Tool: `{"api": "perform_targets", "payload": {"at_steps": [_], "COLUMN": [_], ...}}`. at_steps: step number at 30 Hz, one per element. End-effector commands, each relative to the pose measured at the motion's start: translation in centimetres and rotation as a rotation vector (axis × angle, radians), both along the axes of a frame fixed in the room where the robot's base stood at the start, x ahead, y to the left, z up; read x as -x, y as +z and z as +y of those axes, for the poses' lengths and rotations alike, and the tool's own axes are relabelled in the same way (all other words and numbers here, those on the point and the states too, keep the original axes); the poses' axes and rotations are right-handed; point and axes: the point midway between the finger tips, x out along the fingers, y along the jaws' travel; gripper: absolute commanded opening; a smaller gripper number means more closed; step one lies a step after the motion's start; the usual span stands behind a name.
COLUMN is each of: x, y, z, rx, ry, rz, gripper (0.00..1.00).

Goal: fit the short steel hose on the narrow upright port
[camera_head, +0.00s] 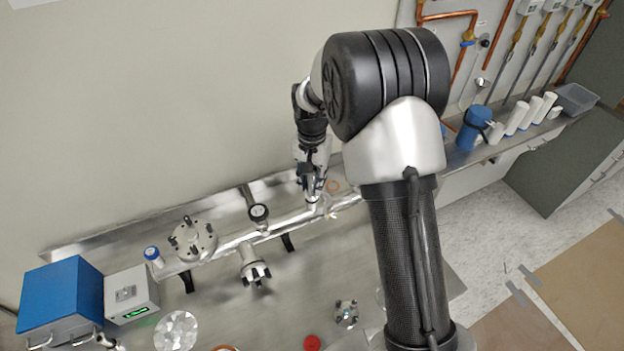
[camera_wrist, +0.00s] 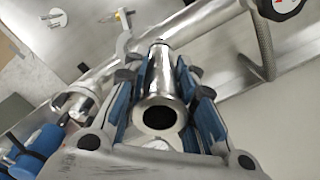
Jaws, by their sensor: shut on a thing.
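My gripper (camera_wrist: 166,78) is shut on the short steel hose (camera_wrist: 160,62), a shiny tube whose dark open end faces the wrist camera. Blue finger pads press on both sides of it. In the head view my gripper (camera_head: 312,188) is small and partly hidden by my arm, over the right part of the long steel pipe (camera_head: 275,230). The pipe also runs behind the hose in the wrist view (camera_wrist: 105,77). The narrow upright port is not clearly visible; the hose and gripper hide that spot. I cannot tell whether the hose touches it.
In the wrist view a clamp (camera_wrist: 124,40) lies left of the hose and a braided line (camera_wrist: 264,45) runs right. A blue box (camera_head: 62,294) stands at the bench's left end.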

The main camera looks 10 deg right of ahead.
Motion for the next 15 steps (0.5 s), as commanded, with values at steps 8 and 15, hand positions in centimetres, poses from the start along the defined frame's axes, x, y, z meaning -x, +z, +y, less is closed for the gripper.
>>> {"api": "perform_targets", "payload": {"at_steps": [8,15], "x": [-0.01,0.00], "y": [-0.36,-0.65], "z": [-0.01,0.00], "rx": [0.000,0.000], "ry": [0.000,0.000], "rz": [0.000,0.000], "gripper": [0.00,0.00]}}
